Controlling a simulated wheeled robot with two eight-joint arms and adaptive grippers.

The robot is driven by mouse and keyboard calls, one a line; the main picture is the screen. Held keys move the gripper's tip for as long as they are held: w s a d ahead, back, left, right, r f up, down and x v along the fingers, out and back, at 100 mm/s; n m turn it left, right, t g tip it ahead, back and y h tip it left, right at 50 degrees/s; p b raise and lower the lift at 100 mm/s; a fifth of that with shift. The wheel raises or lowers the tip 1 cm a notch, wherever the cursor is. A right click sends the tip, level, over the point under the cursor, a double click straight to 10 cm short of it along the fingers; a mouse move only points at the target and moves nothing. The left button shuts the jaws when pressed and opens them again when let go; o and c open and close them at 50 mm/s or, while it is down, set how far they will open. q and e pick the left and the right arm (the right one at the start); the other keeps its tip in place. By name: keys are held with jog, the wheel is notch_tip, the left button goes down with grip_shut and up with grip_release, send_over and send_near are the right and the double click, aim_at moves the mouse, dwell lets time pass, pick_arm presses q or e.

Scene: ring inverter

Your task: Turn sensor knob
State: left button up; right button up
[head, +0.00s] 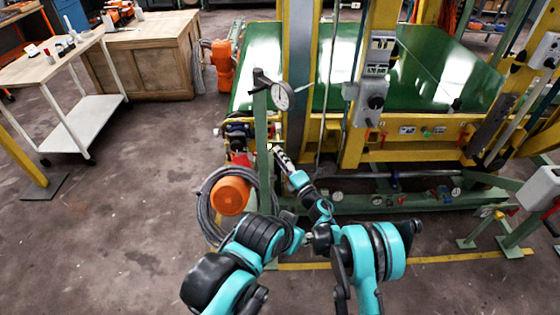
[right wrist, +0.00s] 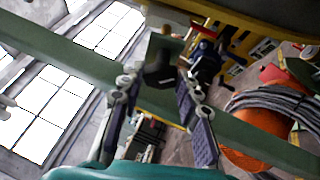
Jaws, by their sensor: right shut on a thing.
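The sensor knob (right wrist: 158,74) is a small black knob on a green beam in the right wrist view. My right gripper (right wrist: 157,84) has one finger on each side of it and is shut on it. In the head view my right gripper (head: 276,152) reaches up to a slim green post (head: 261,125) at the left front of the machine. The knob itself is too small and covered to make out there. My left gripper is not in view.
An orange motor (head: 230,195) and a coiled grey cable (head: 208,222) are close below left. Yellow machine frames (head: 440,130) stand to the right. Open floor lies at left.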

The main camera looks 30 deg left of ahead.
jog(key=shift+f+m+y, duration=0.1)
jog(key=shift+m+y, duration=0.7)
jog(key=shift+m, duration=0.6)
jog(key=shift+t, duration=0.3)
jog(key=o, duration=1.2)
jog(key=shift+w, duration=0.1)
jog(key=shift+c, duration=0.2)
jog(key=v, duration=1.2)
jog(key=shift+f, duration=0.15)
